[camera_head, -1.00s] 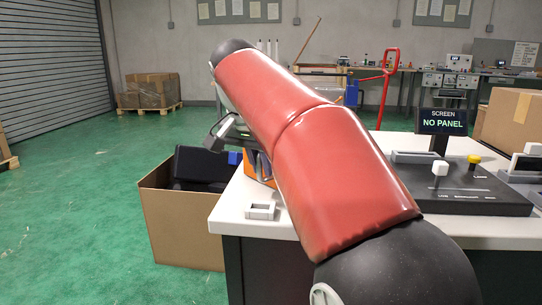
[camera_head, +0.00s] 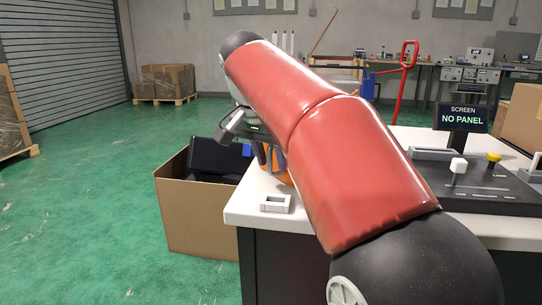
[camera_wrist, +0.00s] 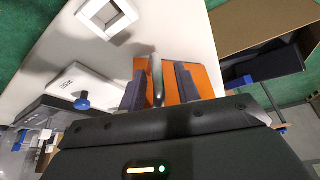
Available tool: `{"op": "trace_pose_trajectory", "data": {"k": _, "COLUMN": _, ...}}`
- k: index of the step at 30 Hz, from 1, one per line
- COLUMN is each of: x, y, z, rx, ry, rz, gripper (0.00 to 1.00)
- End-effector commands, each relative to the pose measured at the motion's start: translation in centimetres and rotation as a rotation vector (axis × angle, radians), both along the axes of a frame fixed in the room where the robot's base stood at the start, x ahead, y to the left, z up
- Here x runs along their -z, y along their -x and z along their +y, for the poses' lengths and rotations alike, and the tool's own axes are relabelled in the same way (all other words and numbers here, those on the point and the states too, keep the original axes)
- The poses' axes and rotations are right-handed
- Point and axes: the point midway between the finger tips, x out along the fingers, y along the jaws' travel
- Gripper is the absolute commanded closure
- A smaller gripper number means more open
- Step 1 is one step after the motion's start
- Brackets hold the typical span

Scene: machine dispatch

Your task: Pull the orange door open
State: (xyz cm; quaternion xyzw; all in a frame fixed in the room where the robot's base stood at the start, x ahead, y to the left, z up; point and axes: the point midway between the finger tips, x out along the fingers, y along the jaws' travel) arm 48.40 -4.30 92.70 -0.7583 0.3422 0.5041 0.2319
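The orange door (camera_wrist: 203,80) shows in the wrist view beside the white table top, with a thin upright metal handle (camera_wrist: 157,78) in front of it. My gripper (camera_wrist: 160,88) has its two dark fingers apart, one on each side of the handle. I see gaps between the fingers and the handle. In the head view only a small orange part (camera_head: 282,164) shows beside my red arm, at the table's left end. The arm hides most of the door there.
A white table (camera_head: 245,206) carries a small grey square frame (camera_head: 276,204) and a control panel (camera_head: 500,188) with levers. A screen (camera_head: 464,117) reads "NO PANEL". An open cardboard box (camera_head: 195,218) with dark items stands left of the table.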

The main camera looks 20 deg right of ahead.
Motion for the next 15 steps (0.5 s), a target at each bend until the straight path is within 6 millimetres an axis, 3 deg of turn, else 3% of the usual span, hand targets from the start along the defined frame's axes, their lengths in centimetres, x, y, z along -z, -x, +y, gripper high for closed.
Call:
{"op": "trace_pose_trajectory", "data": {"k": 7, "x": -0.5, "y": 0.1, "z": 0.1, "rx": 0.002, "ry": 0.000, "rz": 0.000, "gripper": 0.67}}
{"op": "trace_pose_trajectory", "data": {"k": 15, "x": -4.6, "y": 1.1, "z": 1.4, "rx": 0.000, "ry": 0.001, "rz": -0.002, "gripper": 0.67}}
